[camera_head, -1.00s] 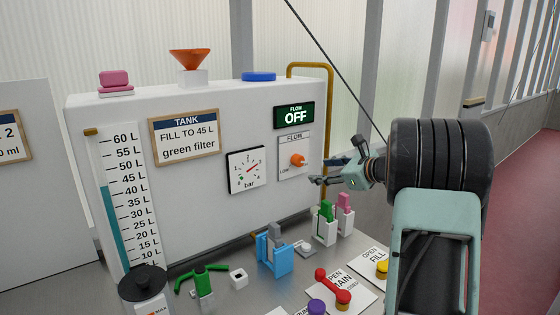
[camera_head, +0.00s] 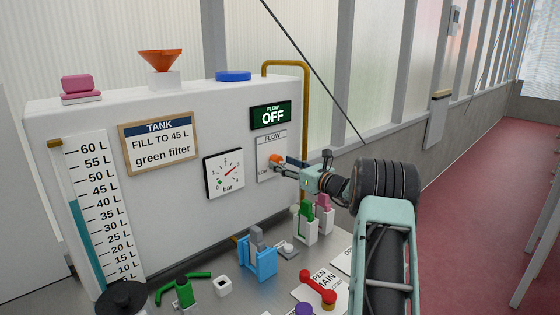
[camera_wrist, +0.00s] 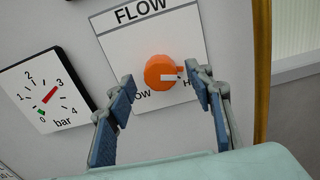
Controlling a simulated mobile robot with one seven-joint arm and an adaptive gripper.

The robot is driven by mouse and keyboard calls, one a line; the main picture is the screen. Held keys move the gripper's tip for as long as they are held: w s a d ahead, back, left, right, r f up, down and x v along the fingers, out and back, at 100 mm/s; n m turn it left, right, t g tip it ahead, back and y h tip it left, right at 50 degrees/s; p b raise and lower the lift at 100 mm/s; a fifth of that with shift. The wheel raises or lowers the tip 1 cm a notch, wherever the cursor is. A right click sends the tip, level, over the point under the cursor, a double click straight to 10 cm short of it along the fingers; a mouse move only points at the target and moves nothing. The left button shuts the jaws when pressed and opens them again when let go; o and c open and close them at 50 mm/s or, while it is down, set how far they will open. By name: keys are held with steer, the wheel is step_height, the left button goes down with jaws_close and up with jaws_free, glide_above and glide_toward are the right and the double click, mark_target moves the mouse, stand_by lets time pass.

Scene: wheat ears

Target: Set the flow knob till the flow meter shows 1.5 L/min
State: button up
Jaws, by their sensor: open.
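The orange flow knob (camera_wrist: 161,72) sits on a white plate marked FLOW (camera_wrist: 175,38), with a low end at the left and a high end at the right. In the head view the knob (camera_head: 276,159) is partly hidden by my gripper (camera_head: 282,167). In the wrist view my gripper (camera_wrist: 164,88) is open, one blue-padded finger on each side of the knob. I cannot tell whether a finger touches it. The flow meter (camera_head: 270,115) is a green display above the plate and reads OFF.
A pressure dial (camera_head: 224,174) marked bar is left of the flow plate. A yellow pipe (camera_head: 305,100) runs down the panel's right edge. Green (camera_head: 306,222) and pink (camera_head: 324,212) parts stand below my arm. A tank scale (camera_head: 105,210) is at the left.

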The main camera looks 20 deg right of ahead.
steer(key=shift+x, duration=1.05)
steer(key=c, duration=1.2)
steer(key=shift+o, duration=0.2)
steer(key=shift+f, duration=0.1)
steer(key=shift+b, duration=0.3)
